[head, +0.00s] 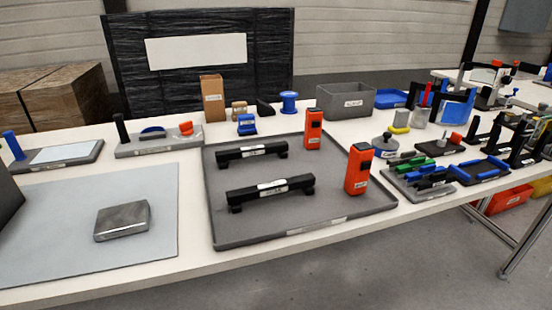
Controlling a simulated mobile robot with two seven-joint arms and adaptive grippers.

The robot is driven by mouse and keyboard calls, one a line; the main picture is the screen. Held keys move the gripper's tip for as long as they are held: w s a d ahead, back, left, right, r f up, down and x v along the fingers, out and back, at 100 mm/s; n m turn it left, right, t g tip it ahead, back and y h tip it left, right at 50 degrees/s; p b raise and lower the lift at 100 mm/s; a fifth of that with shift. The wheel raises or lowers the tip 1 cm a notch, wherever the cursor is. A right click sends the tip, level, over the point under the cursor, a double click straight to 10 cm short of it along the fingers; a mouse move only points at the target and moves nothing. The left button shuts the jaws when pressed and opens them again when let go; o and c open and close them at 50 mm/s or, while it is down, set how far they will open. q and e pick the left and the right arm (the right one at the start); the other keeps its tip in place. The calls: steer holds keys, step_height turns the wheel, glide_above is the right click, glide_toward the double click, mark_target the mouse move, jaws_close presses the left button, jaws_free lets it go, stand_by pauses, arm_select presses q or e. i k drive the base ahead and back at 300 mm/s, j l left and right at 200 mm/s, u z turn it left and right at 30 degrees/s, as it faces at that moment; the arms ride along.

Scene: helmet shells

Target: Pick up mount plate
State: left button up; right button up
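No part in the head view carries a label I can read as mount plate. A flat silver-grey metal block (122,221) with rounded edges lies alone on the light grey mat (50,240) at the front left. A flat pale plate (65,154) sits on a dark fixture with a blue upright at the far left. I cannot tell which of these, if either, is the mount plate. Neither of my grippers shows, and nothing visible is being held.
A grey tray (225,226) in the middle holds two black handled bars (270,189) and two orange devices (358,169). A grey bin (346,101) stands behind. Small tools and fixtures crowd the right. The mat around the metal block is clear. A dark object cuts in at the left edge.

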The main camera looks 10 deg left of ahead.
mark_target(130, 218)
steer(key=u, duration=1.2)
